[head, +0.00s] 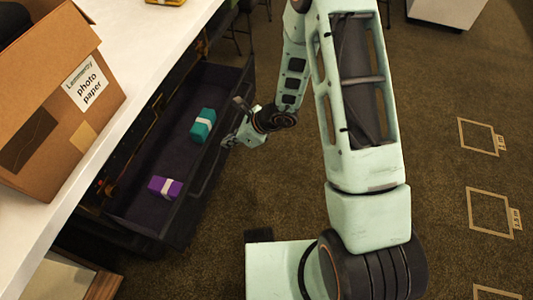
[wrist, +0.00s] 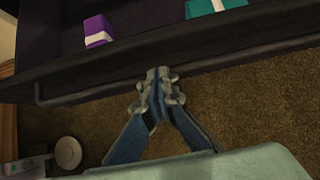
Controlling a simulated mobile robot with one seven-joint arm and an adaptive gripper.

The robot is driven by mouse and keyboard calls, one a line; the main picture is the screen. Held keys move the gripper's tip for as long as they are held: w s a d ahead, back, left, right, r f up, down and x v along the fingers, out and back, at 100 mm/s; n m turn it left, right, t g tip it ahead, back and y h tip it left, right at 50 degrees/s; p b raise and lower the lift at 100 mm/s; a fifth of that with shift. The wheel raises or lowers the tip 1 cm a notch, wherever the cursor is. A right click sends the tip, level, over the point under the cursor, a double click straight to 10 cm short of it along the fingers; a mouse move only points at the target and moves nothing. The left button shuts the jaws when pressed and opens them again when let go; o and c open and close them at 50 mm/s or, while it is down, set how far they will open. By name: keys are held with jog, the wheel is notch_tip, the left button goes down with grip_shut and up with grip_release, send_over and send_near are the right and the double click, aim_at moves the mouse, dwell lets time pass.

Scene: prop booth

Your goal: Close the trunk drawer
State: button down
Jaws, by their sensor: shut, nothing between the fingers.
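The trunk drawer (head: 150,209) is pulled out from under the white counter, and its open top shows a dark interior. A teal bundle with a pale band (head: 203,126) and a purple bundle with a pale band (head: 165,187) lie inside it. My gripper (head: 228,142) is beside the drawer's outer front wall, shut and empty. In the wrist view my gripper (wrist: 157,76) has its fingertips together close to the drawer's front wall (wrist: 200,58); I cannot tell whether they touch. The purple bundle (wrist: 98,31) and teal bundle (wrist: 213,7) show beyond that wall.
A cardboard photo paper box (head: 60,110) stands on the white counter (head: 140,65) above the drawer. The brown carpet (head: 440,130) to the right is open, with taped square marks (head: 480,137). A round pale object (wrist: 68,152) is on the floor at lower left in the wrist view.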

jog(key=w+a, duration=0.3)
jog(key=a, duration=0.6)
jog(key=w+a+p, duration=0.1)
jog(key=w+a, duration=0.3)
jog(key=a, duration=0.6)
jog(key=shift+d, duration=0.1)
